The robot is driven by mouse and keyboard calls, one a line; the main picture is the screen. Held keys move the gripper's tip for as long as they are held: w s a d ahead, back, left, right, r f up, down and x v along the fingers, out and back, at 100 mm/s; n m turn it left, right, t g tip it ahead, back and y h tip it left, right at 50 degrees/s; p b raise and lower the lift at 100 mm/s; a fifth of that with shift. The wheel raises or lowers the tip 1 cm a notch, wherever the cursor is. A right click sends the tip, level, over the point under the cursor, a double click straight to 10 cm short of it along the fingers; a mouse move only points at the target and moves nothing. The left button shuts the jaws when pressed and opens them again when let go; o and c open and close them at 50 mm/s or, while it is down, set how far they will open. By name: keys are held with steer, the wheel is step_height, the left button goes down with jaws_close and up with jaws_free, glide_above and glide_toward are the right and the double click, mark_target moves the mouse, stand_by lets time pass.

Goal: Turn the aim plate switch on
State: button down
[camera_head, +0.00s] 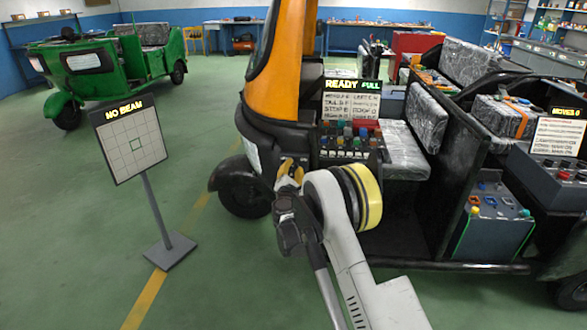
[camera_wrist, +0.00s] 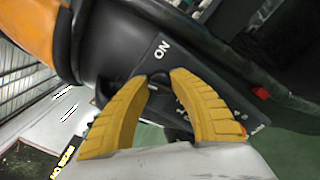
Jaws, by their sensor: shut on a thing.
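The aim plate (camera_head: 135,145) stands on a grey post at left in the head view. My gripper (camera_head: 291,166) is at the front of the orange and black rickshaw. In the wrist view my yellow fingers (camera_wrist: 160,77) close around a small dark switch (camera_wrist: 159,81) on a black panel. The white word "ON" (camera_wrist: 162,49) is on the panel just above the fingertips. The fingers hide most of the switch, so its setting cannot be told.
The orange and black rickshaw (camera_head: 282,62) fills the middle and right. A control panel with coloured knobs (camera_head: 352,143) under a "READY FULL" sign is right of my gripper. A green rickshaw (camera_head: 95,62) stands at back left. Green floor is free around the aim plate.

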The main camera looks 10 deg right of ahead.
steer(key=m, duration=0.5)
steer(key=shift+m, duration=0.3)
steer(key=m, duration=0.5)
steer(key=shift+m, duration=0.3)
steer(key=c, duration=1.1)
jaws_free()
steer(key=shift+o, duration=0.2)
steer(key=v, duration=1.2)
